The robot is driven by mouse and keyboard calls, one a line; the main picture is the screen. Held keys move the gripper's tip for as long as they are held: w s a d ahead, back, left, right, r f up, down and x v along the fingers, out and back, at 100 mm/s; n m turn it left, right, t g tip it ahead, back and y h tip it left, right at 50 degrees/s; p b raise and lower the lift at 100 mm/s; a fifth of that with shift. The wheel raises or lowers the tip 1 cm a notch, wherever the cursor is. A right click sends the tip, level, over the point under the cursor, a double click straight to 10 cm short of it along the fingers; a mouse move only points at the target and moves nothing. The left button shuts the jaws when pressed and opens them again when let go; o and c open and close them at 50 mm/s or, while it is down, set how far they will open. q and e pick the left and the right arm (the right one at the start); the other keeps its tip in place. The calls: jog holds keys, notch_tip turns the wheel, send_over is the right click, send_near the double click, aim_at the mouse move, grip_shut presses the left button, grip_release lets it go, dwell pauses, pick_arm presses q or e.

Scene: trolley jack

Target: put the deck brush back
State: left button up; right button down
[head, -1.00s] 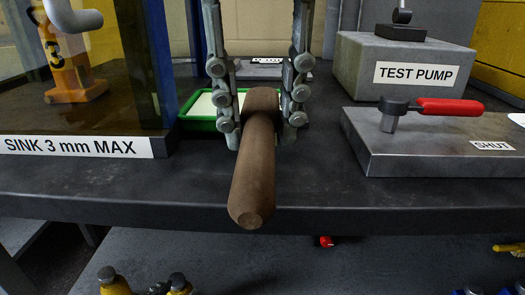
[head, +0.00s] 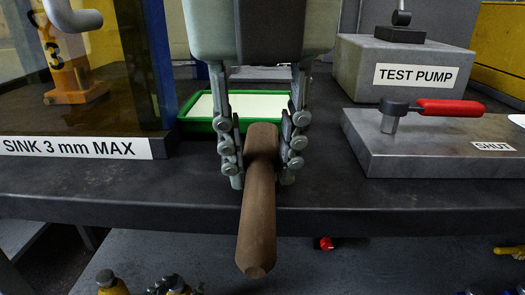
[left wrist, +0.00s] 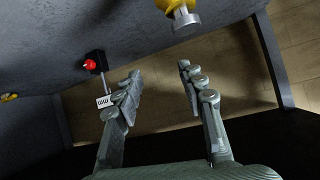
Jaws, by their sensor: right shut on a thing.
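A brown wooden handle, which looks like the deck brush (head: 257,225), points towards me over the front edge of the bench in the head view. My right gripper (head: 262,178) is shut on it, with one finger on each side. No bristles show. A green tray (head: 198,126) with a pale inside lies behind the gripper and is partly covered by it. My left gripper (left wrist: 160,72) shows only in the left wrist view. Its fingers are apart with nothing between them.
A plate with a red-handled lever (head: 450,107) and a grey TEST PUMP block (head: 355,75) stand on the right. A clear-sided case with a SINK 3 mm MAX label (head: 75,147) stands on the left. In the left wrist view, a yellow fitting (left wrist: 175,5) is near the fingers.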

aim_at(260, 172)
jog(key=c, duration=1.2)
grip_release()
pick_arm(q)
jog(key=shift+w+d+r+t, duration=0.2)
jog(key=shift+d+r+t, duration=0.15)
jog(key=shift+r, duration=0.1)
pick_arm(e)
jog(key=shift+r, duration=0.3)
pick_arm(q)
jog(key=s+a+f+g+y+p, duration=0.1)
jog(key=s+a+f+g, duration=0.3)
jog(key=a+f, duration=0.1)
jog(key=shift+s+a+n+y, duration=0.2)
jog(key=shift+s+n+y, duration=0.1)
jog(key=shift+s+y, duration=0.1)
pick_arm(e)
jog(key=shift+v, duration=5.8)
pick_arm(q)
jog(key=shift+w, duration=0.1)
